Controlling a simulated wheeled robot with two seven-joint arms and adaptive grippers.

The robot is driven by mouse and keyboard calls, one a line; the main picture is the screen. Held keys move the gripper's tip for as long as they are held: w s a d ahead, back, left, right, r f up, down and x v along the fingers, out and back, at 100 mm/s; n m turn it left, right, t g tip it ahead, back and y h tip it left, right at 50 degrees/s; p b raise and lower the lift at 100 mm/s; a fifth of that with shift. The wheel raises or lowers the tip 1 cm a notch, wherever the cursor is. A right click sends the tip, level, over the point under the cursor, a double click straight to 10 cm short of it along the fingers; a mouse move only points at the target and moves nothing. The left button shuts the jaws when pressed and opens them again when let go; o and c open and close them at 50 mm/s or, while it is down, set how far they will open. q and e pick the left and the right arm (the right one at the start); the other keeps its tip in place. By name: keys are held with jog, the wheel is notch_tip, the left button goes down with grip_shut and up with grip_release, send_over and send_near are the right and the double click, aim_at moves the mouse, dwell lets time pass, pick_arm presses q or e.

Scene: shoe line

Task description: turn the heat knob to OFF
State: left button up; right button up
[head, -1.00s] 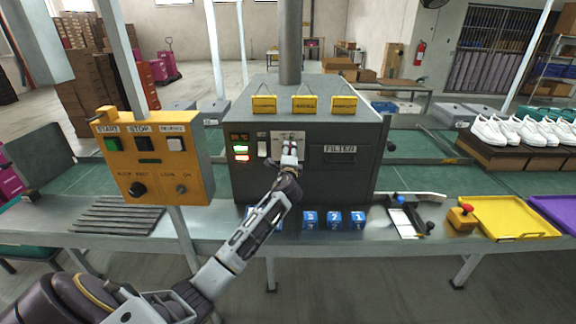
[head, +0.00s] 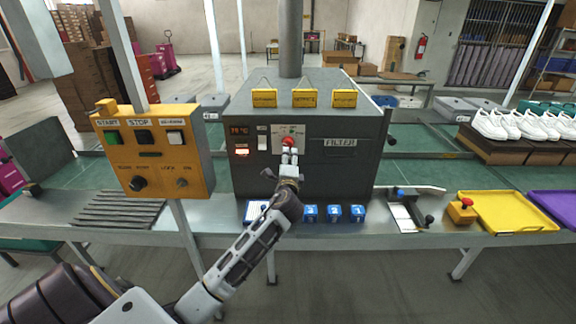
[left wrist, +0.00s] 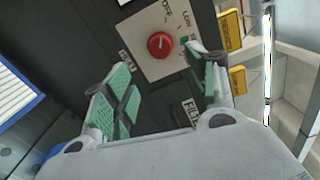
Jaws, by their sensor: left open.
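The heat knob (head: 289,142) is a round red knob on a pale plate on the front of the dark grey heater box (head: 285,180). In the left wrist view the knob (left wrist: 160,45) shows whole, with OFF, LOW and further labels around it. Its pointer is too small to read surely. My left gripper (head: 290,157) is in front of the plate, just below the knob in the head view. In the wrist view its green-padded fingers (left wrist: 163,80) are spread apart with nothing between them, and the knob shows beyond them. My right gripper is out of view.
Left of the knob are a red-digit display (head: 239,130) and a white switch (head: 262,139). A yellow control box (head: 157,160) stands at the left. Several blue blocks (head: 334,213) sit below the heater. A yellow tray (head: 510,212) lies at the right.

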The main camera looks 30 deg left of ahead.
pick_arm(q)
jog(key=shift+v, duration=0.9)
jog(key=s+d+f+n+g+h, duration=0.3)
jog(key=s+d+f+n, duration=0.1)
jog(key=s+f, duration=0.45)
jog(key=s+d+f+n+g+h, duration=0.2)
jog(key=s+d+f+n+g, duration=0.15)
jog(key=s+f, duration=0.45)
jog(key=s+d+f+n+g+h, duration=0.25)
jog(key=s+d, duration=0.25)
jog(key=s, duration=0.3)
jog(key=s+d+f+n+g+h, duration=0.25)
jog(key=s+d+f, duration=0.2)
jog(key=s, duration=0.35)
notch_tip(320, 180, down, 32)
jog(key=s+a+m+g, duration=0.1)
jog(key=s, duration=0.1)
jog(key=s+a+f, duration=0.3)
jog(key=s+f, duration=0.7)
jog(key=s+a+f+g, duration=0.1)
jog(key=s+a+f, duration=0.2)
jog(key=s+f, duration=0.7)
jog(key=shift+s+a+y, duration=0.4)
jog(key=shift+s, duration=0.2)
